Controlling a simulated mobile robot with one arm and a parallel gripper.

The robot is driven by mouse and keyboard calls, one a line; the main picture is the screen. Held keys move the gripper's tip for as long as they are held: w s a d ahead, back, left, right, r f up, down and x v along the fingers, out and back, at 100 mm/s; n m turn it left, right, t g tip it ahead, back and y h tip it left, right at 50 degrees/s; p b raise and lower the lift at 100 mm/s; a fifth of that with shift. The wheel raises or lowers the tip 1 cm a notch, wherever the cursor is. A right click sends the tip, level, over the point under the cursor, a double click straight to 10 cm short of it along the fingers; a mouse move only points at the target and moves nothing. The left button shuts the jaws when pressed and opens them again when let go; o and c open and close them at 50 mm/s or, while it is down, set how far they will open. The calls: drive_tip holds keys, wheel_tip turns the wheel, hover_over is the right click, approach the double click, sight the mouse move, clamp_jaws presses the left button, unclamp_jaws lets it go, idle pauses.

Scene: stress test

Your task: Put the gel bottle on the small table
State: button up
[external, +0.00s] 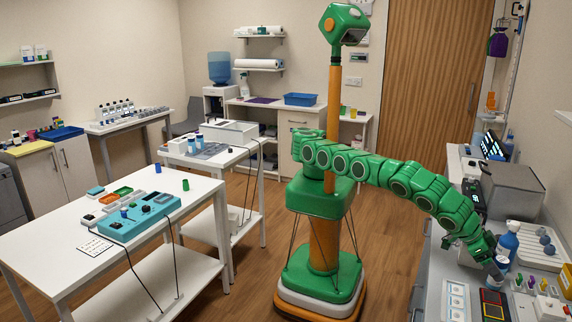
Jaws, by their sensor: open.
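My gripper (492,262) is at the right counter, low over its top, with my arm stretched out to the right. It is open; its fingertips are small and partly hidden. A blue bottle (508,241) stands upright just beside and behind the gripper and may be the gel bottle. A smaller pale bottle (501,264) shows right at the fingertips; whether they touch it I cannot tell. A white table (238,158) with a lower shelf stands in the middle, behind a larger white table (55,255). Which one is the small table is not clear.
The right counter (463,262) is crowded: a grey metal box (514,190), a tray with grey round items (541,247), small coloured items and a dark red-edged device (493,304). The larger left table holds a teal box (139,217). Wooden floor (258,262) is clear between tables and base.

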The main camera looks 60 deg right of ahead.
drive_tip(key=shift+x, duration=1.3)
drive_tip(key=c, duration=1.2)
drive_tip(key=shift+r, duration=5)
